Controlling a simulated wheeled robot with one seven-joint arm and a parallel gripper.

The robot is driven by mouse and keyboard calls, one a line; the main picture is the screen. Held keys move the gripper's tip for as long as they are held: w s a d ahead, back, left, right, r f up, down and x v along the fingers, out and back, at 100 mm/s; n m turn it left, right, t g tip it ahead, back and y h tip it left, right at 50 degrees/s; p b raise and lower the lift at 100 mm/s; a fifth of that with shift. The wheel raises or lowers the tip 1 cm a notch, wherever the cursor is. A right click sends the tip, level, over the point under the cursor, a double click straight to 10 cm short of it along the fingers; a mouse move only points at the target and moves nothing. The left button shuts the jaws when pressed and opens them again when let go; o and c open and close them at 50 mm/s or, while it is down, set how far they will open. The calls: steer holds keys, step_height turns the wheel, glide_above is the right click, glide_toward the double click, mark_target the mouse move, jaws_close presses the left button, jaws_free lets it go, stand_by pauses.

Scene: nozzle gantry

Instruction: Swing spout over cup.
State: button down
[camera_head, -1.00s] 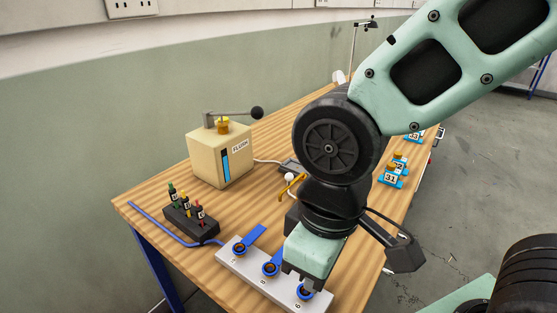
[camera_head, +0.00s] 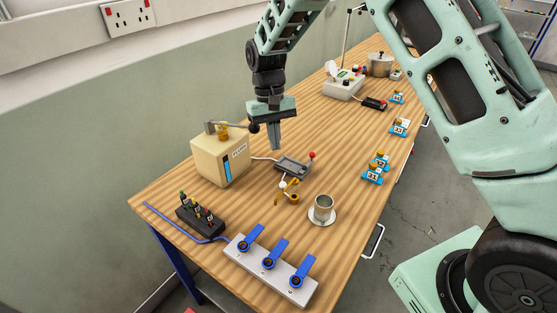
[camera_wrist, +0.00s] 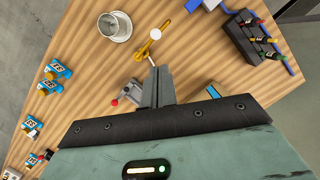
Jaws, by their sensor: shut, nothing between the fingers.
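The brass spout (camera_head: 291,195) with a white ball knob (camera_head: 283,185) stands mid-table in the head view. The metal cup (camera_head: 323,206) stands upright on a white saucer (camera_head: 322,219), to the right of the spout and apart from it. In the wrist view, the spout (camera_wrist: 146,47) and its knob (camera_wrist: 155,33) lie just beyond the fingertips, with the cup (camera_wrist: 115,27) to the left. My gripper (camera_head: 275,146) is shut and empty, pointing down above the table behind the spout. It also shows in the wrist view (camera_wrist: 158,70).
A beige FLUSH box (camera_head: 220,160) with a lever is left of my gripper. A grey device with a red knob (camera_head: 312,156) sits below it. A white strip with blue levers (camera_head: 270,268) and a black bottle rack (camera_head: 201,219) are in front. Numbered blue blocks (camera_head: 373,174) line the right edge.

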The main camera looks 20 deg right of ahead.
steer(key=shift+w+d, duration=0.15)
steer(key=shift+f, duration=0.15)
steer(key=p+x, duration=0.4)
steer(key=x, duration=0.5)
steer(key=shift+f, duration=0.4)
